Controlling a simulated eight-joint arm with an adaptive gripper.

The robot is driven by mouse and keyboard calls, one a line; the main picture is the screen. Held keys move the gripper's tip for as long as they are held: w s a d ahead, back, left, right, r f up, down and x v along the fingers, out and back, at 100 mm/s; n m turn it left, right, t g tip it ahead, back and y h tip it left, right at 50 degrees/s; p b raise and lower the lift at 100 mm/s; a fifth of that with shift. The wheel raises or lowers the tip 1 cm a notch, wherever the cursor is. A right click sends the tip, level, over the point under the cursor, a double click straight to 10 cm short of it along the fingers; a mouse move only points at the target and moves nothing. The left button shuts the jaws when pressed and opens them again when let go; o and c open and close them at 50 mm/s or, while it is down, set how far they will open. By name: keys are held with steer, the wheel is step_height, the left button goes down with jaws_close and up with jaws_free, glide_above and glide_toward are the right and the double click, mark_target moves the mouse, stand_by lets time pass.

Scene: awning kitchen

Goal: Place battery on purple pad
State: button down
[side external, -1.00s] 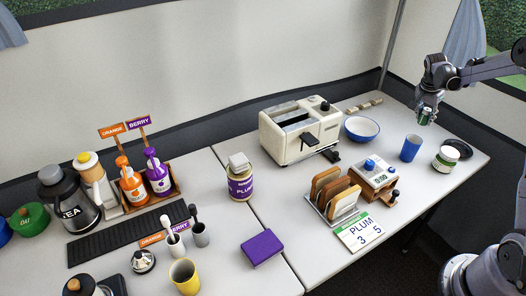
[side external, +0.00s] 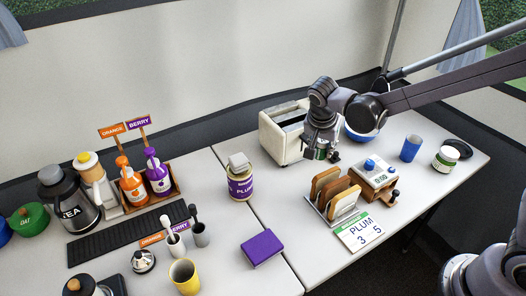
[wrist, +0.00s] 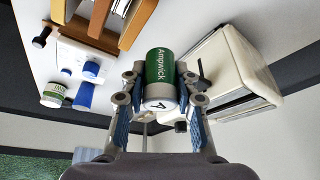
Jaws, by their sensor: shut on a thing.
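My gripper (side external: 318,150) is shut on a green and white battery (wrist: 160,66) marked "Ampwick". In the wrist view the battery sits between the two fingers (wrist: 160,84). In the side view the battery (side external: 318,155) is partly hidden under the gripper, in front of the toaster and behind the bread rack. It appears to be held above the table. The purple pad (side external: 262,248) lies flat on the table at the front centre, below and left of my gripper, with nothing on it.
The cream toaster (side external: 282,138) stands close to my gripper. The toast rack (side external: 335,203), a timer box (side external: 379,171) and a PLUM sign (side external: 362,232) are to the right of the pad. A plum jar (side external: 239,184) stands behind it, and a yellow cup (side external: 185,278) to its left.

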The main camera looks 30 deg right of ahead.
steer(key=s+a+n, duration=0.2)
steer(key=s+a, duration=0.7)
steer(key=a, duration=0.3)
glide_above(264, 240)
steer(key=s+a, duration=0.1)
steer(key=shift+t+y, duration=0.3)
steer(key=shift+t, duration=0.1)
step_height(264, 240, down, 7)
steer(key=shift+r, duration=0.1)
steer(key=shift+f, duration=2)
steer(key=shift+f, duration=0.1)
steer(key=c, duration=1)
jaws_free()
